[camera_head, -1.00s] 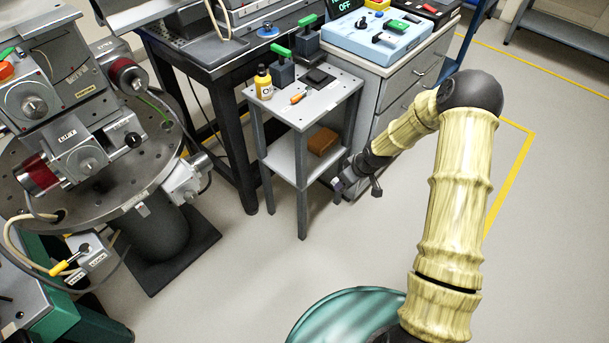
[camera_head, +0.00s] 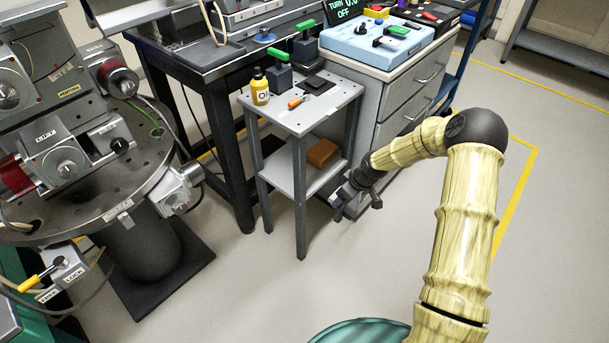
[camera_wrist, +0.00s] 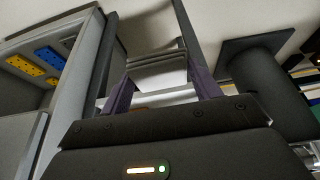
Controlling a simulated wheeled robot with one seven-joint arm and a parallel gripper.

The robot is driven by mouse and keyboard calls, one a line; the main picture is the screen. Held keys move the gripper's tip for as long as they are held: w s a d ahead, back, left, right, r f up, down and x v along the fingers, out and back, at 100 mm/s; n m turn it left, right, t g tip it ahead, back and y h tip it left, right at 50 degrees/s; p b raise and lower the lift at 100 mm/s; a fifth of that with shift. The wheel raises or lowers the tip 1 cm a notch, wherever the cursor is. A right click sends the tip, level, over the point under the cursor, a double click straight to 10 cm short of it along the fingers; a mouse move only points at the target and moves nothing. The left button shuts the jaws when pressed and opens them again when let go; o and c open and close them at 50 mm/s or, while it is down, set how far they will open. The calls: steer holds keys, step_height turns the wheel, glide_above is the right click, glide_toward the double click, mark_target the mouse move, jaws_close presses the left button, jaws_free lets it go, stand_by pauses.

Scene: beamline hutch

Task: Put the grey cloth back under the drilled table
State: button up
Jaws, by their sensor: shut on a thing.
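My gripper (camera_head: 357,193) hangs low beside the front right leg of a small two-tier grey table. In the wrist view its fingers (camera_wrist: 162,88) are shut on a folded pale grey thing (camera_wrist: 160,72), which looks like the grey cloth. The cloth cannot be made out in the head view. The small table (camera_head: 320,112) has dark holes in its top and an open lower shelf (camera_head: 285,172). A round plate (camera_head: 105,195) on a pedestal at left also has drilled holes. I cannot tell for sure which one the task names.
A drawer cabinet (camera_head: 410,90) stands close behind my gripper. The floor in front is clear.

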steer(key=w+a+b, duration=0.1)
steer(key=w+a, duration=0.1)
steer(key=a, duration=0.1)
steer(key=w+a+b, duration=0.1)
steer(key=w+a, duration=0.1)
steer(key=w+a+b, duration=0.1)
steer(key=w+a, duration=0.1)
steer(key=a, duration=0.1)
steer(key=shift+w+a+f, duration=0.15)
steer(key=shift+w+a, duration=0.45)
steer(key=shift+a, duration=0.1)
steer(key=shift+w+a+b, duration=0.55)
steer(key=shift+w+a, duration=0.1)
steer(key=shift+a, duration=0.2)
steer(key=shift+w+a+b, duration=0.5)
steer(key=shift+w+a, duration=0.15)
steer(key=shift+a, duration=0.15)
steer(key=shift+f, duration=0.1)
steer(key=o, duration=0.9)
steer(key=shift+o, duration=0.2)
steer(key=shift+f+b, duration=0.2)
steer(key=shift+b, duration=0.4)
